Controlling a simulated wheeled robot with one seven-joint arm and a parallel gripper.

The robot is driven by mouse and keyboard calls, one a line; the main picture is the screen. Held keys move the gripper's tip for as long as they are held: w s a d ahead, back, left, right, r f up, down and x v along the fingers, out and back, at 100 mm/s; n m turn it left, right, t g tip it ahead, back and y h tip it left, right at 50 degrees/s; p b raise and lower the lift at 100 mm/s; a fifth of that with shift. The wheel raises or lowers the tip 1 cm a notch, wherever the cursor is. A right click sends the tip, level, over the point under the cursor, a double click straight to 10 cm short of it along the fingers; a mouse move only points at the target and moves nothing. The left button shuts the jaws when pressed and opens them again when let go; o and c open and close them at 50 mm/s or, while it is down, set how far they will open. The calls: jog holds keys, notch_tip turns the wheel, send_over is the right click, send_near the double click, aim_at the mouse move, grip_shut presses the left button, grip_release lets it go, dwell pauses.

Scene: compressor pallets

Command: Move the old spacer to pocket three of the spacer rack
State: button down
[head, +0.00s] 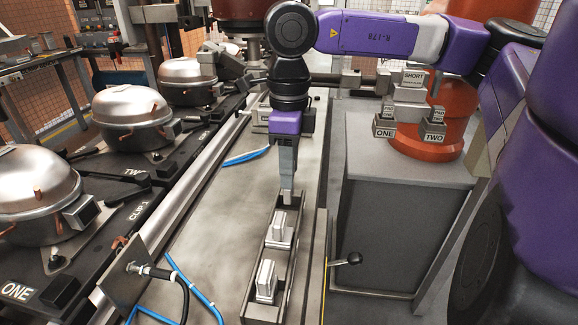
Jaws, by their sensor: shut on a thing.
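The spacer rack (297,250) is a long, narrow dark tray on the grey bench, running away from me. One pale block-shaped spacer (266,280) stands in its nearest pocket and another (278,229) in the pocket behind that. My gripper (287,193) points straight down at the rack's far end, over or in the farthest pocket. It is shut on a small, pale piece, taken to be the old spacer, which is mostly hidden by the fingers and rack wall. I cannot tell whether that piece touches the pocket floor. No pocket labels are readable.
Silver domed compressors (130,92) stand on dark pallets at left, beyond a metal rail. Blue hoses (190,288) lie left of the rack. A black-knobbed lever (347,259) is close on its right. A grey cabinet (395,215) and stand with labelled blocks (434,132) are farther right.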

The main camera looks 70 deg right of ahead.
jog(key=shift+f+b, duration=1.9)
jog(key=shift+f, duration=0.15)
jog(key=c, duration=0.9)
grip_release()
jog(key=shift+o, duration=0.2)
jog(key=shift+r+p, duration=0.85)
jog(key=shift+r, duration=3.05)
jog(key=shift+r, duration=0.1)
